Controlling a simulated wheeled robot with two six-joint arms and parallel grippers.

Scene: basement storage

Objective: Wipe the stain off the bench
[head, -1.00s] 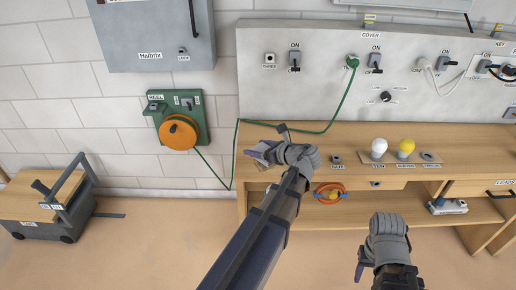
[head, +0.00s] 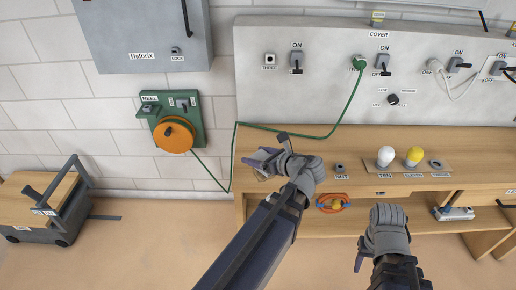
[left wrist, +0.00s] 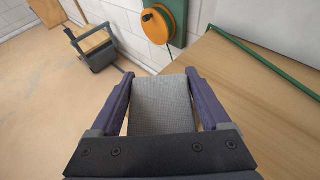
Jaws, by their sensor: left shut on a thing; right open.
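The wooden bench (head: 350,145) runs along the wall from the middle to the right of the head view. My left gripper (head: 260,162) is at the bench's left end, shut on a grey block (left wrist: 162,106) that fills the space between its fingers in the left wrist view. I cannot tell whether the block touches the bench top. No stain shows clearly; the left gripper and arm hide part of the left end. My right gripper (head: 361,257) is open and empty, in front of the bench and low in the head view.
A green cable (head: 345,108) lies along the bench's back from an orange reel (head: 174,136). A white bulb (head: 385,156) and a yellow bulb (head: 414,156) stand on the bench. An orange ring (head: 325,206) is on the lower shelf. A cart (head: 45,215) stands left on the floor.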

